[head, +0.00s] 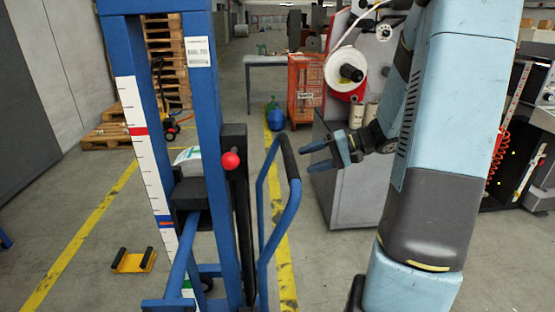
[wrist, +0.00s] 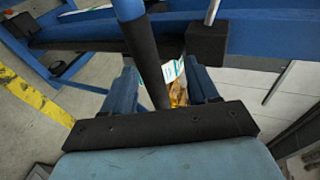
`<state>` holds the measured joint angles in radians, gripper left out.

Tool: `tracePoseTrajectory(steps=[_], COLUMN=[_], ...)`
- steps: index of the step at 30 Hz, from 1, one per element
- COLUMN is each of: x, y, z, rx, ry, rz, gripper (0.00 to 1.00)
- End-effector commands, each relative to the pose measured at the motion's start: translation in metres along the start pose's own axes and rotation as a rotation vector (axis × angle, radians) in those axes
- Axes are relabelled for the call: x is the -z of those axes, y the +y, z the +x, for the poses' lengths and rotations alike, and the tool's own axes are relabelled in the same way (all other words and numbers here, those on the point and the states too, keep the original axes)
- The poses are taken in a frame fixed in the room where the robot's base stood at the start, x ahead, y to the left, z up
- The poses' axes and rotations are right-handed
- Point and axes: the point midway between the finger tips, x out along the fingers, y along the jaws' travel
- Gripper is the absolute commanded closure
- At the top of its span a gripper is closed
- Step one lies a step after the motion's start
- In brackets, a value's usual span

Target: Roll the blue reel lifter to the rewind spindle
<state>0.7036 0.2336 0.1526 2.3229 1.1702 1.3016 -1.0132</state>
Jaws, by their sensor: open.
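The blue reel lifter (head: 208,100) stands upright at the left of the head view, with a scale strip on its left post and a red knob (head: 230,160). A white-and-green reel (head: 188,155) shows partly at its black carriage. Its blue handle loop has a black grip (head: 289,158). My gripper (head: 308,157) is open, just right of that grip, fingers pointing left. In the wrist view the black grip (wrist: 150,65) appears between my open fingers (wrist: 163,88); contact cannot be told. A grey machine behind my arm carries a white roll around a black spindle (head: 352,73).
A yellow floor bracket (head: 134,261) with black ends lies left of the lifter. A blue object (head: 275,118) sits on the yellow floor line behind. An orange cage (head: 305,88), a table (head: 265,60) and pallets (head: 165,50) stand farther back. Floor between lifter and machine is clear.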

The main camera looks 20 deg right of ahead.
Motion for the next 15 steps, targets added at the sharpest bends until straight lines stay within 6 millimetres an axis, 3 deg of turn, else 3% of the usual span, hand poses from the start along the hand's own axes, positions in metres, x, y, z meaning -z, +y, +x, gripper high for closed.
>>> tracePoseTrajectory(steps=[6,15], x=[0.039,0.060], y=[0.029,0.046], z=[-0.017,-0.028], rx=[0.143,0.216], ry=[0.136,0.227], rz=[0.031,0.037], gripper=[0.41,0.41])
